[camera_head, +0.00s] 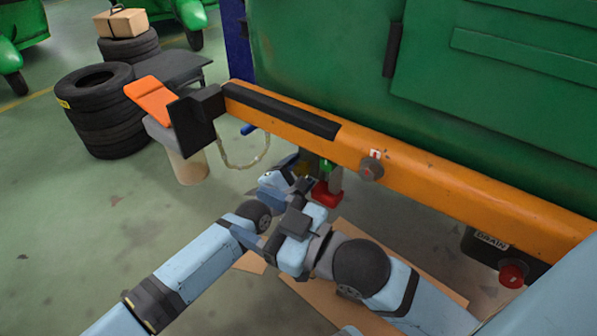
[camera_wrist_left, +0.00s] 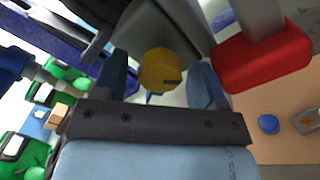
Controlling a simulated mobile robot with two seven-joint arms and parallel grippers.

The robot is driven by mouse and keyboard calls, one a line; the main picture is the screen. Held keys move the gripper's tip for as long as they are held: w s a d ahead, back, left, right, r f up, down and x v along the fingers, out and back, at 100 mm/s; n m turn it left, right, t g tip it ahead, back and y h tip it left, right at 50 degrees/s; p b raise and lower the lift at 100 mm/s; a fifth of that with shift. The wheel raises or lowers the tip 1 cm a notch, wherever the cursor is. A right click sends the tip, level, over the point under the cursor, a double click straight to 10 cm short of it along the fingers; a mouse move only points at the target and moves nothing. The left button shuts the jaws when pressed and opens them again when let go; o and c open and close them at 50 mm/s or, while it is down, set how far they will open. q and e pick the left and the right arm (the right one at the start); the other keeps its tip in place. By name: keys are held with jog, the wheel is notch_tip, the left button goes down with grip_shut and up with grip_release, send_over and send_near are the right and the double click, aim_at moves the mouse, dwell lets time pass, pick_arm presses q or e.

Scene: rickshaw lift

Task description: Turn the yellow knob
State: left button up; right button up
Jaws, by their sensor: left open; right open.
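The yellow knob (camera_wrist_left: 159,70) sits between the two spread fingers of my left gripper (camera_wrist_left: 160,82) in the left wrist view, with gaps visible on both sides. My right gripper (camera_head: 254,238) is open and empty, lower and to the left, close to my left forearm.
The red block (camera_wrist_left: 262,55) stands just right of the knob in the left wrist view. The orange beam (camera_head: 440,185) with a red-marked dial (camera_head: 371,168) runs above. Cardboard (camera_head: 325,300) lies on the floor. Stacked tyres (camera_head: 103,110) stand at the left.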

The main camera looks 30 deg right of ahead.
pick_arm(q)
jog(key=shift+s+a+p, duration=0.15)
jog(key=shift+a+p, duration=0.2)
jog(key=shift+a, duration=0.15)
jog(key=p+v, duration=0.4)
jog(key=v, duration=0.8)
jog(key=shift+s+a, duration=0.2)
jog(key=shift+a, duration=0.15)
pick_arm(e)
jog(key=shift+s+a+f+m+g+h, duration=0.2)
jog(key=shift+s+a+m+g, duration=0.2)
jog(key=shift+s+m, duration=0.35)
jog(key=shift+s+a+f+m+g+h, duration=0.15)
jog(key=shift+s+a+m+g, duration=0.2)
jog(key=shift+m, duration=0.6)
